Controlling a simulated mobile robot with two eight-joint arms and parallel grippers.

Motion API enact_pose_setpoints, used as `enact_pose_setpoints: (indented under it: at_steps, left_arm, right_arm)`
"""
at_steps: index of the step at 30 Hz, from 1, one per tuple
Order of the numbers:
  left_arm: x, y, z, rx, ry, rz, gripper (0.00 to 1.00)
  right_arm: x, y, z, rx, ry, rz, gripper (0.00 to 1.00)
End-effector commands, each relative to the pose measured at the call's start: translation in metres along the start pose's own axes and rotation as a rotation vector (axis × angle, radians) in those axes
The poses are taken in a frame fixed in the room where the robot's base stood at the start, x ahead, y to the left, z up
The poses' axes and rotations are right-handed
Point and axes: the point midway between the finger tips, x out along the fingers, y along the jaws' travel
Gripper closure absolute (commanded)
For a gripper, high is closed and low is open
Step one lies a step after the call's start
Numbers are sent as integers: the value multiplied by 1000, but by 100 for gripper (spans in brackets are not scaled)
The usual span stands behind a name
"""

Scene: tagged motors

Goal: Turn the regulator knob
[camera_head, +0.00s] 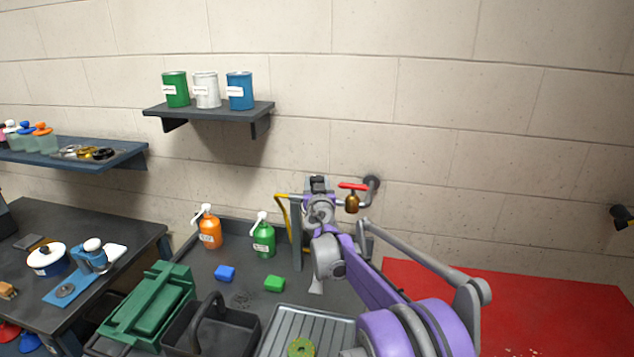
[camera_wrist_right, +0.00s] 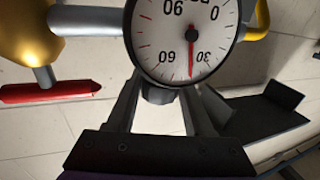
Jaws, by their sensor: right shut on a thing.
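The regulator's round white gauge (camera_wrist_right: 185,35) fills the top of the right wrist view, with a red needle near the 30 mark. The dark regulator knob (camera_wrist_right: 157,95) shows just below the gauge. My right gripper (camera_wrist_right: 162,93) is shut on the knob, with one finger on each side. In the head view, the regulator (camera_head: 318,184) is on the pipe near the wall, and my purple right arm reaches up to it, hiding the knob. My left gripper is out of view.
A brass valve (camera_head: 352,203) with a red handle (camera_head: 353,186) sits right of the regulator. A yellow hose (camera_head: 281,206) hangs at its left. Orange (camera_head: 210,232) and green (camera_head: 263,240) pump bottles stand on the bench below. A shelf (camera_head: 210,111) with cans hangs above left.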

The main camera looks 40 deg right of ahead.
Motion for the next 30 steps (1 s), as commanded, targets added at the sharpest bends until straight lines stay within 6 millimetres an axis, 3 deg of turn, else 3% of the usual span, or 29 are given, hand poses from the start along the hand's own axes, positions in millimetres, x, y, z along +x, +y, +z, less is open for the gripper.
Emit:
enact_pose_setpoints:
  at_steps: [17,18,22,30]
  left_arm:
    - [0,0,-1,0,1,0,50]
    - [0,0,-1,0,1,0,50]
    - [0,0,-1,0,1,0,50]
    - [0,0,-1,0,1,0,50]
  right_arm:
    - [1,0,-1,0,1,-15,100]
    - [1,0,-1,0,1,-15,41]
    - [0,0,-1,0,1,-15,18]
    - [0,0,0,0,1,-15,18]
